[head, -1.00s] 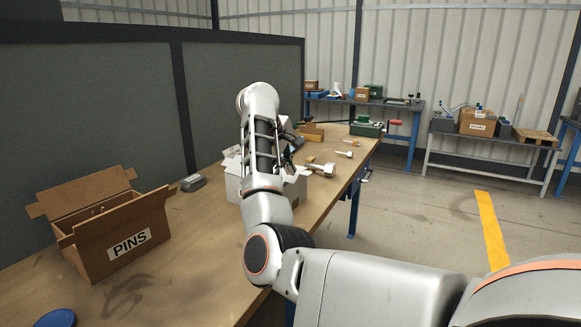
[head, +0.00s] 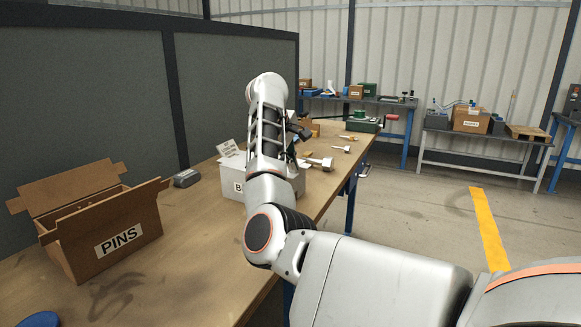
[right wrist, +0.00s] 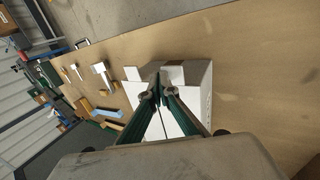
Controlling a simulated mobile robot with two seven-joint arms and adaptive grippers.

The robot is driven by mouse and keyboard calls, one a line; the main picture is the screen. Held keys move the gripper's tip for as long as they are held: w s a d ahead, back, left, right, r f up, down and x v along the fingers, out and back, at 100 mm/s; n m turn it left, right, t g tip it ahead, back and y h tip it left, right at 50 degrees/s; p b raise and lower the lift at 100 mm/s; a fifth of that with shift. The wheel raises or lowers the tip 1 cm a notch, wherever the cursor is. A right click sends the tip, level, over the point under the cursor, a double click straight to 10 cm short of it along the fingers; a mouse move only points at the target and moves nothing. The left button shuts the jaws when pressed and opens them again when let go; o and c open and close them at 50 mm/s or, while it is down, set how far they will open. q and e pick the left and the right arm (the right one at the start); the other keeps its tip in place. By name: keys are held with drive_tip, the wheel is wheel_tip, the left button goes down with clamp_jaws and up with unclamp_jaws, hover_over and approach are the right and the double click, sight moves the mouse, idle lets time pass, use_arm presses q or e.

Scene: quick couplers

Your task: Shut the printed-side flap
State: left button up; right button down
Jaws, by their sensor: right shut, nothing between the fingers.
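A white box (head: 228,190) stands on the workbench, partly hidden behind my right arm. A dark letter, seemingly "B", shows on its near side. A white flap with printed lines (head: 228,148) stands up, tilted, at its left far side. My right gripper (right wrist: 158,90) is shut and empty, over the box (right wrist: 198,76) in the right wrist view. In the head view its fingers are mostly hidden by the arm. I cannot tell whether they touch the box. White flaps stick out around the box in the right wrist view. My left gripper is not in view.
An open cardboard box marked PINS (head: 118,235) stands at the left, with a grey object (head: 186,178) near it. Several metal couplers (head: 318,163) lie beyond the white box. A dark partition (head: 90,100) runs behind the bench.

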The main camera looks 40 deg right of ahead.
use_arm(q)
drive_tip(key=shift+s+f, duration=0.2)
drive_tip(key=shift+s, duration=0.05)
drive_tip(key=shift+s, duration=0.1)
use_arm(e)
drive_tip(key=shift+r, duration=0.1)
drive_tip(key=shift+r, duration=0.7)
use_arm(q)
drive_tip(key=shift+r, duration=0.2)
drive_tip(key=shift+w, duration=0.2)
